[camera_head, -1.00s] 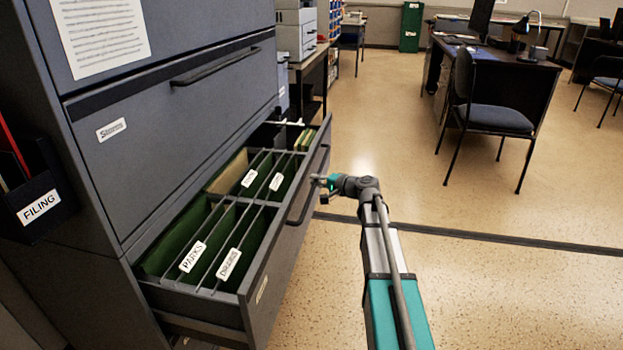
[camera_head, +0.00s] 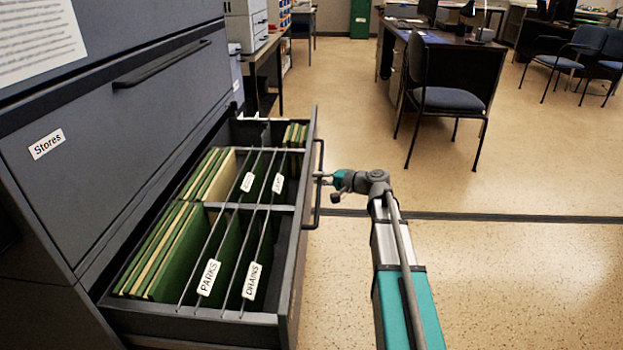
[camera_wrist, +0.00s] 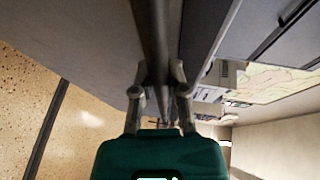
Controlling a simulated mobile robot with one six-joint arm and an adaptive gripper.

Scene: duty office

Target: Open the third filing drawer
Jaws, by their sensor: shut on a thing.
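The open filing drawer (camera_head: 292,235) juts out from the dark grey cabinet. It holds green hanging files with labels such as PARKS and DRAINS. Its dark bar handle (camera_head: 318,185) runs along the drawer's front. My gripper (camera_head: 322,177) is at that handle, reaching in from the right. In the wrist view, my gripper's fingers (camera_wrist: 160,95) are shut around the handle bar (camera_wrist: 155,40), one on each side. The drawer above, labelled Stores (camera_head: 100,130), is closed. Lower drawers are mostly out of view.
A desk (camera_head: 460,60) and a blue chair (camera_head: 445,85) stand at the back right. A side table with a printer (camera_head: 245,25) is beyond the cabinet. The speckled floor right of the drawer is clear, with a dark strip (camera_head: 480,216) across it.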

